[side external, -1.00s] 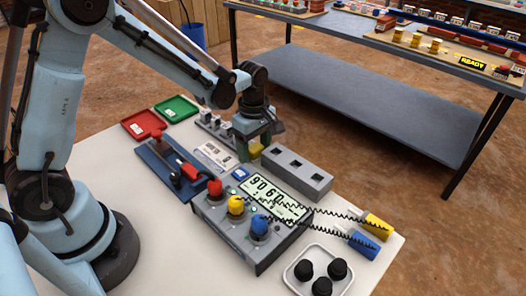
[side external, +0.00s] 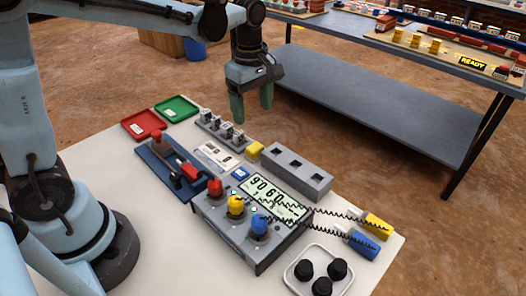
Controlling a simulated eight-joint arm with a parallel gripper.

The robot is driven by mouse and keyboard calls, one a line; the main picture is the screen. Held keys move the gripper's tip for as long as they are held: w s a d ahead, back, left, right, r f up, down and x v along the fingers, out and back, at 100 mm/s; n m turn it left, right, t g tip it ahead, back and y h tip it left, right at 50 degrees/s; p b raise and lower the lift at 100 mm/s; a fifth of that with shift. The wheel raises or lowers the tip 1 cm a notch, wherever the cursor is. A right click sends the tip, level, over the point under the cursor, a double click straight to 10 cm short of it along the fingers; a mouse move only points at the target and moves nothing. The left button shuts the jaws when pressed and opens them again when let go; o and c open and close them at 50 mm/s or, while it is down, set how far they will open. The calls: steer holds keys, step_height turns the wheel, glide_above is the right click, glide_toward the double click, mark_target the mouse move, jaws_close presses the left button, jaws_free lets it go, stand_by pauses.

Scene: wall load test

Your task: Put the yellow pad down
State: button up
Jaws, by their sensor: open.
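A grey meter box (side external: 230,235) with red, yellow and blue plugs stands in front. Red (side external: 143,120) and green (side external: 177,103) trays lie at the left. A tray of black knobs (side external: 295,277) is at the front right. A grey bench (side external: 370,90) stands behind.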

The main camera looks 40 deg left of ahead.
steer(key=s+a+r+m+t, duration=0.1)
steer(key=s+m+t, duration=0.6)
steer(key=s+m, duration=0.4)
steer(key=shift+s+r+m, duration=0.15)
steer(key=shift+m, duration=3.05)
steer(key=shift+o, duration=0.4)
steer(key=shift+a, duration=0.1)
